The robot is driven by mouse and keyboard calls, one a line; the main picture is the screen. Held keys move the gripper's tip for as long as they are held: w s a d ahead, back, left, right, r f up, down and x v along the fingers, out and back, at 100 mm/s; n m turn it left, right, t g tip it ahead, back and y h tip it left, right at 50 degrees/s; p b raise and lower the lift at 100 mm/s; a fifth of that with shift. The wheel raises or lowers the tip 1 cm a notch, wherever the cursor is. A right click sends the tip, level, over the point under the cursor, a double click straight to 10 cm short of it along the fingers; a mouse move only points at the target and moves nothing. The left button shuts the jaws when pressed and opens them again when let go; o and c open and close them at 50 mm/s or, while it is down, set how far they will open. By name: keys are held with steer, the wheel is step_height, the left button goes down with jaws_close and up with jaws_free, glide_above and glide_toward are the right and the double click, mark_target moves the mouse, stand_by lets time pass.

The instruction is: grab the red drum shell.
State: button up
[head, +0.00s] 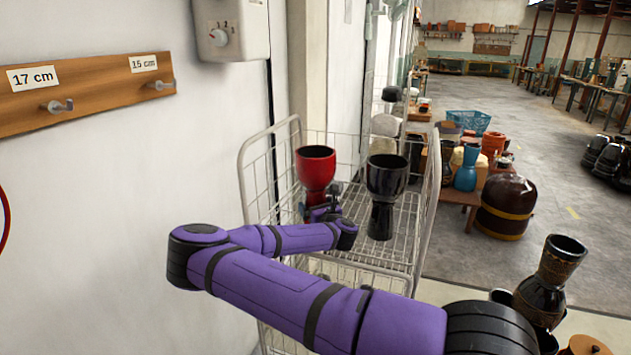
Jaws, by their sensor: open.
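The red drum shell (316,168) stands upright on the shelf of a wire cart, near its left side. It is goblet-shaped with an open dark top. Its lower part is partly hidden behind my purple arm and gripper. My gripper (324,209) is open at the height of the drum's narrow lower part, in front of it. The fingertips are small and partly hidden, so I cannot tell whether they are around the waist or just short of it.
A black drum shell (386,180) stands close to the right on the same wire cart (262,165). The wall with a hook board (90,88) is at left. More drums (548,280) stand at lower right. Open floor (590,215) lies at right.

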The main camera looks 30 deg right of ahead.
steer(key=c, duration=1)
steer(key=shift+r, duration=0.1)
steer(key=shift+c, duration=0.6)
steer(key=shift+r, duration=0.1)
